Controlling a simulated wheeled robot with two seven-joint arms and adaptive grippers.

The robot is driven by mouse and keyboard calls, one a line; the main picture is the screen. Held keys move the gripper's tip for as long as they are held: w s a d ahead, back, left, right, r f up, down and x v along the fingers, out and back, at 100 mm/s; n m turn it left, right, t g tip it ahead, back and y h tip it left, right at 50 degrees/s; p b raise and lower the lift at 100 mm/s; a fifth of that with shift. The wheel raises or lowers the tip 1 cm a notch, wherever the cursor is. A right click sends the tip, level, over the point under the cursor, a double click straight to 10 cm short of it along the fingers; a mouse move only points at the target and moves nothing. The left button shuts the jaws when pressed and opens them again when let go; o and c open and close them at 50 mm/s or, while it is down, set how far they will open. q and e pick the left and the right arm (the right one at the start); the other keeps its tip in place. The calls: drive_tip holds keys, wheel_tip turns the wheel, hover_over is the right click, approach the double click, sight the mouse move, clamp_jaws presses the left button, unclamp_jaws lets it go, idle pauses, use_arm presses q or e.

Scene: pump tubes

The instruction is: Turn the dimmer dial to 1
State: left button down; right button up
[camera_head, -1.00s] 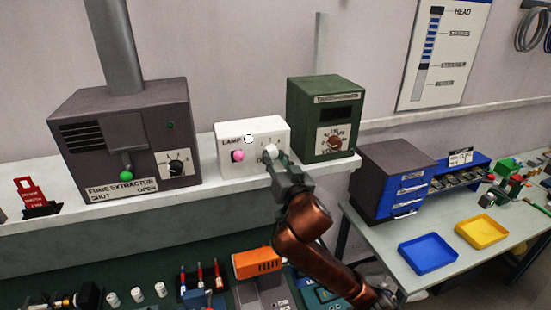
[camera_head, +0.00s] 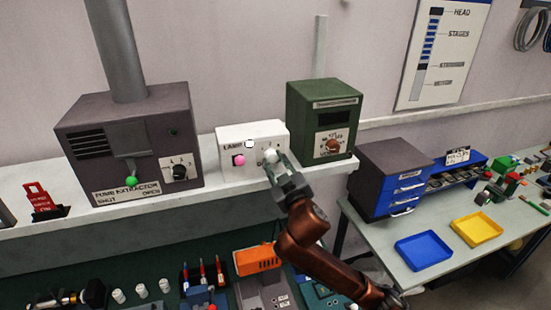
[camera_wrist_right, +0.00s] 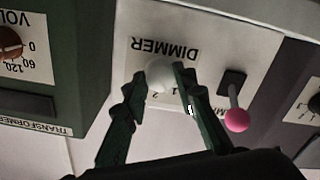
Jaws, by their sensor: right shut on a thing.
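The dimmer dial (camera_head: 270,156) is a pale round knob on the front of the white lamp box (camera_head: 226,148), at its right side. In the right wrist view the dial (camera_wrist_right: 159,74) shows under the upside-down word DIMMER, with the marks 1 and 2 beside it. My right gripper (camera_head: 276,166) is at the dial; in the right wrist view its two dark fingers (camera_wrist_right: 157,84) stand on either side of the knob, shut on it. I cannot make out where the dial points. My left gripper is not in view.
A pink-tipped lamp switch (camera_head: 238,160) sits left of the dial, close to one finger in the wrist view. The green transformer (camera_head: 302,108) stands right of the lamp box, the fume extractor (camera_head: 100,138) left. All stand on a pale shelf (camera_head: 150,207).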

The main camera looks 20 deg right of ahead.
drive_tip(key=shift+r+n+p, duration=0.1)
drive_tip(key=shift+n+p, duration=0.2)
drive_tip(key=shift+n, duration=0.6)
drive_tip(key=o, duration=1.2)
drive_tip(key=shift+c, duration=0.2)
drive_tip(key=s, duration=1.2)
drive_tip(key=shift+d, duration=0.2)
